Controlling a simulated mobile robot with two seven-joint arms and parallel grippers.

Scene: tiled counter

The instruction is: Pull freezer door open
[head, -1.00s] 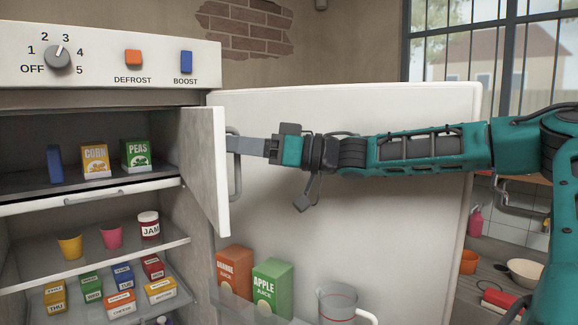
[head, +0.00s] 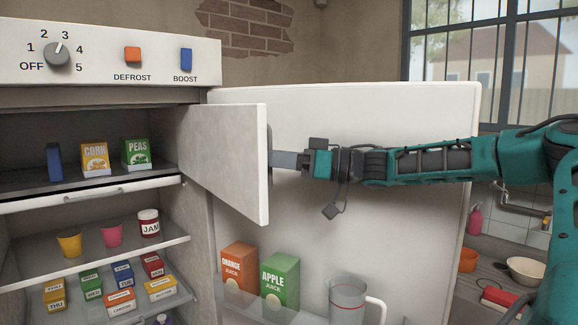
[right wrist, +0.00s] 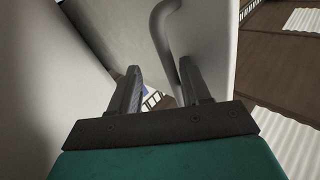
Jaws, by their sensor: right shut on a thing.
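The small white freezer door (head: 232,160) stands wide open in the head view, swung out to the right of the freezer compartment (head: 80,140). Its inner face is toward me. The door's grey handle (head: 269,145) is on the far face, mostly hidden behind the free edge; in the right wrist view it shows as a curved bar (right wrist: 163,28) by the fingers. My right gripper (head: 276,159) is shut on this handle; its fingers also show in the right wrist view (right wrist: 160,85). Where they meet the bar is partly hidden. My left gripper is not in view.
The large fridge door (head: 400,115) stands open behind my right arm, with juice cartons (head: 280,283) and a jug (head: 346,300) on its shelf. Corn (head: 95,158) and peas (head: 136,153) boxes stand in the freezer. A sink counter is at the right.

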